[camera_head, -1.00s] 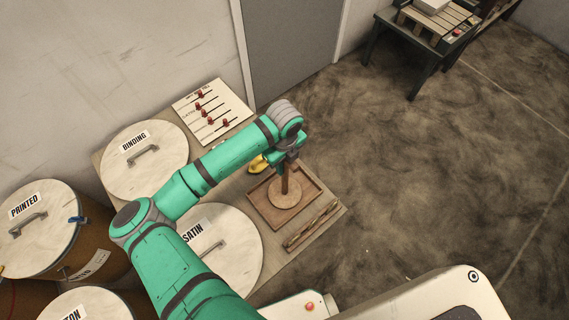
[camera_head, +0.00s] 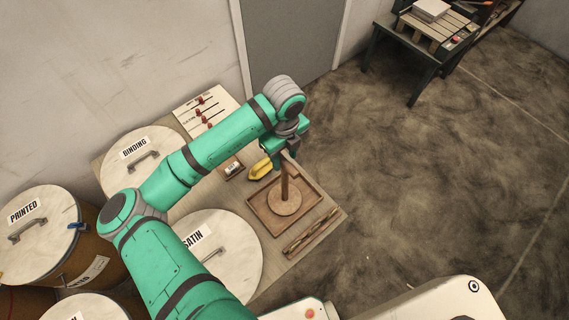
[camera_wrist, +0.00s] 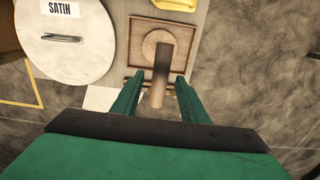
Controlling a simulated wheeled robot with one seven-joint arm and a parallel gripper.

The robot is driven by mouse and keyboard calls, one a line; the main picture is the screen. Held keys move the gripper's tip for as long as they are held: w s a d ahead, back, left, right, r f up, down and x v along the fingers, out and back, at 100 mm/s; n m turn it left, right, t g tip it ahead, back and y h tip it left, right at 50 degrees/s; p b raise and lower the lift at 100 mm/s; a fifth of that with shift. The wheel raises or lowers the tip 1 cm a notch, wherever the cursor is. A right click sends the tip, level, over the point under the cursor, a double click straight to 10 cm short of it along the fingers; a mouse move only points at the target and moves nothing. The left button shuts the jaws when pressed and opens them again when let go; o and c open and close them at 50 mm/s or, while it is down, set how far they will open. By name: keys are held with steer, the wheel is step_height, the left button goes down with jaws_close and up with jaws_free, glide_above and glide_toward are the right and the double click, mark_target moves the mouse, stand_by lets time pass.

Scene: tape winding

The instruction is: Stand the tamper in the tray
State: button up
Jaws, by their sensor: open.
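The tamper is a round wooden disc with a tall brown handle (camera_head: 284,184). It stands upright on its disc inside the square wooden tray (camera_head: 258,204), within the rim. The wrist view shows the tamper (camera_wrist: 158,47) from above, with the tray (camera_wrist: 138,30) around its base. My gripper (camera_head: 284,154) is open and empty at the top end of the handle. In the wrist view, the fingers of my gripper (camera_wrist: 159,76) are spread on either side of the handle, with gaps showing; whether the top is still between them is hard to tell.
A yellow object (camera_head: 260,169) and a small box (camera_head: 232,170) lie behind the tray. A narrow wooden holder (camera_head: 312,232) lies in front, near the table edge. The SATIN lid (camera_head: 225,262) and BINDING lid (camera_head: 128,172) are to the left. Open floor lies right.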

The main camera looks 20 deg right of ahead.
steer(key=shift+r, duration=1.2)
steer(key=d+r+n+t+h, duration=0.2)
steer(key=d+r+n+h, duration=0.25)
steer(key=d, duration=0.35)
steer(key=d+r+n+t+h, duration=0.1)
steer(key=d+r+n+h, duration=0.2)
steer(key=d+h, duration=0.35)
steer(key=d+r+n+t+h, duration=0.2)
steer(key=d+r+n+h, duration=0.15)
steer(key=d, duration=0.65)
steer(key=s+a+f+n+t+y, duration=0.3)
steer(key=a+f+n+t+y, duration=0.25)
steer(key=a+n, duration=0.45)
steer(key=s+a+f+n+t+y, duration=0.45)
steer(key=a+f+n, duration=0.25)
steer(key=a+n, duration=0.3)
steer(key=s+a+f+n+y, duration=0.1)
steer(key=s+a+y, duration=0.3)
steer(key=s+a, duration=1.5)
steer(key=shift+s+a+f, duration=0.15)
steer(key=shift+s+f, duration=0.25)
steer(key=shift+s, duration=0.3)
